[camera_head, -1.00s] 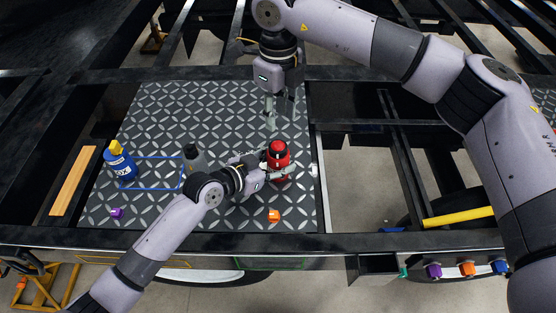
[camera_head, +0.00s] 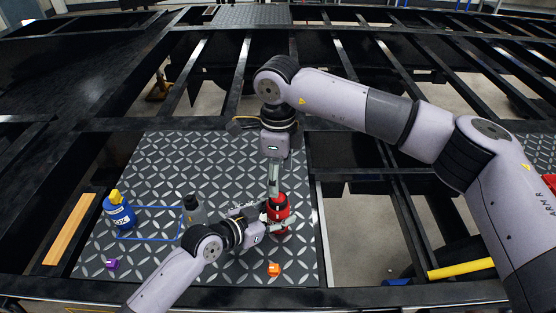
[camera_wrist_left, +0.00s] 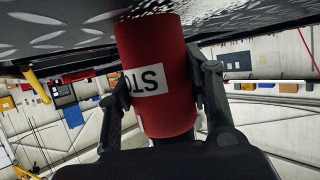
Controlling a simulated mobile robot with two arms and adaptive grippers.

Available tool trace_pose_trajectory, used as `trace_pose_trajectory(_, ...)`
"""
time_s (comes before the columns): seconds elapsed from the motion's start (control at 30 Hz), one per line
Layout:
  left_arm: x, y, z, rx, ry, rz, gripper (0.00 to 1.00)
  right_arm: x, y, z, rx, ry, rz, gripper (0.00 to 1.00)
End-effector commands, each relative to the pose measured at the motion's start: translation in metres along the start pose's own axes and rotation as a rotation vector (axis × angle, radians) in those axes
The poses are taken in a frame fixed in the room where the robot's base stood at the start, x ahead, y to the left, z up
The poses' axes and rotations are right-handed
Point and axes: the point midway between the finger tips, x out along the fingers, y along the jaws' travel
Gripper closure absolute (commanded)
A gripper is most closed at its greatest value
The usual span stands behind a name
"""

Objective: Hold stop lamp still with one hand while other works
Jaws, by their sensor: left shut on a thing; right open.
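The stop lamp (camera_head: 279,211) is a red cylinder standing on the diamond-patterned metal plate, right of its middle. My left gripper (camera_head: 268,221) is shut on its side. In the left wrist view, the red body of the lamp (camera_wrist_left: 170,50) with a white label reading "STO" sits between both fingers of the left gripper (camera_wrist_left: 162,88). My right gripper (camera_head: 274,190) points straight down over the lamp, its fingertips at the lamp's top and partly covering it. The right gripper is open; whether it touches the lamp I cannot tell.
A blue bottle with yellow cap (camera_head: 119,212) and a dark grey bottle (camera_head: 193,211) stand left. A small purple piece (camera_head: 111,264) and an orange piece (camera_head: 274,269) lie near the plate's front. Open frame gaps lie right of the plate.

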Motion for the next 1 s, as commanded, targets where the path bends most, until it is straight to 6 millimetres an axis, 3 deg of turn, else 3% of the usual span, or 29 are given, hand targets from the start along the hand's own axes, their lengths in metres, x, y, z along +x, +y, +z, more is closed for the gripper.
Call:
trace_pose_trajectory(0.2,0.000,0.000,0.000,0.000,-0.001,0.000,0.86,0.042,0.000,-0.001,0.001,0.001,0.002,0.38)
trace_pose_trajectory(0.4,0.000,0.000,0.000,0.000,-0.001,0.000,0.86,0.065,0.000,0.000,0.001,0.001,0.001,0.38)
trace_pose_trajectory(0.8,0.000,0.000,0.000,0.000,-0.001,0.000,0.86,0.072,0.000,0.000,0.002,0.000,-0.001,0.38)
trace_pose_trajectory(1.0,0.000,0.000,0.000,-0.001,-0.001,0.000,0.86,0.072,0.000,0.000,0.002,0.000,-0.001,0.51)
